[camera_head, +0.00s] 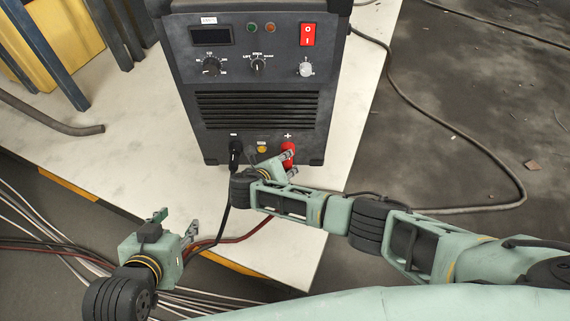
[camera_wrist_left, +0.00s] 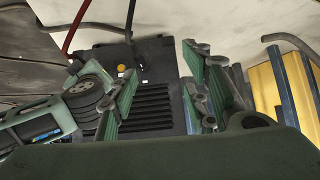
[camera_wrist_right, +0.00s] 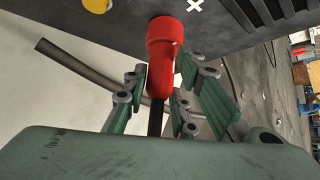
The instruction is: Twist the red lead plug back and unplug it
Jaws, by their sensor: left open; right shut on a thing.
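The red lead plug (camera_head: 288,149) sits at the plus socket, low on the right of the dark welding machine's front (camera_head: 258,110). My left gripper (camera_head: 177,224) is open and empty, away from the machine at lower left. Its spread fingers also show in the left wrist view (camera_wrist_left: 162,85).
A black plug (camera_head: 235,150) with its cable sits at the minus socket, close to my right wrist. A yellow part (camera_head: 262,149) lies between the sockets. Red and dark cables (camera_head: 240,236) cross the pale board's front edge. A grey cable (camera_head: 455,155) loops at right.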

